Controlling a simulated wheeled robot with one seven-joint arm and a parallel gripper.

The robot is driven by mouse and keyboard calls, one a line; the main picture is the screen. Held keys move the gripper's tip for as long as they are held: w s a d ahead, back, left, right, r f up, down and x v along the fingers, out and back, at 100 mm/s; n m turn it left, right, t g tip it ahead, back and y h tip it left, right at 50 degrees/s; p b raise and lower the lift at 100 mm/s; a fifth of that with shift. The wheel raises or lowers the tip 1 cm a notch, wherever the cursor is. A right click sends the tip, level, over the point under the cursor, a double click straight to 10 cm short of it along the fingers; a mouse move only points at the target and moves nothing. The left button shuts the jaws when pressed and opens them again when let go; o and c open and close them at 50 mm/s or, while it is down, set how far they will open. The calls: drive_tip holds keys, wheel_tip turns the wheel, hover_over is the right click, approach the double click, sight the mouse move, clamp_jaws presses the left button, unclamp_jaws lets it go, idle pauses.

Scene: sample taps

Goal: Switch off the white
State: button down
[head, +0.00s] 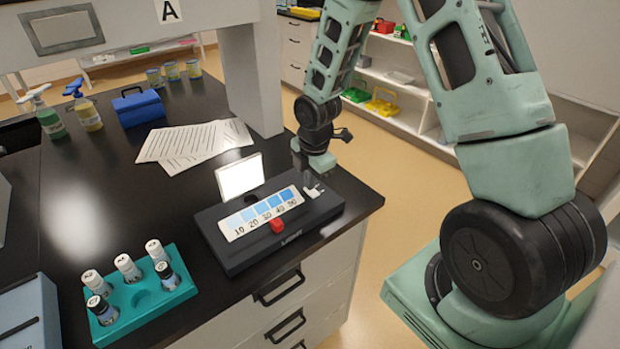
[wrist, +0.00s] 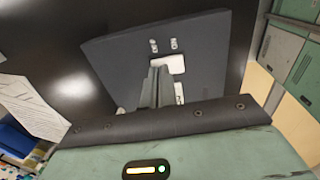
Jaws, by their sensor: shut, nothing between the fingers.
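A black device (head: 225,253) lies near the bench's right front edge. It carries a glowing white panel (head: 240,176), a strip of blue swatches marked 10 to 50 (head: 262,212) and a red piece (head: 278,226). A small white switch-like part (head: 313,190) sits at its right end. My gripper (wrist: 156,84) is shut and empty. In the wrist view its fingertips lie in front of a dark slab (wrist: 115,55), close to a white piece (wrist: 170,63). I cannot tell whether they touch. In the head view the fingertips are mostly hidden near the device's right back corner.
A teal rack (head: 160,303) with several white-capped bottles stands at the front left. Papers (head: 190,142), a blue box (head: 138,107) and pump bottles (head: 50,122) lie further back. A white post (head: 252,80) rises behind the device. Floor lies right of the bench.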

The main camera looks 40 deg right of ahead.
drive_tip(key=shift+f, duration=0.25)
idle(0.3)
drive_tip(key=shift+s, duration=0.15)
drive_tip(key=shift+s, duration=0.65)
drive_tip(key=shift+r, duration=0.2)
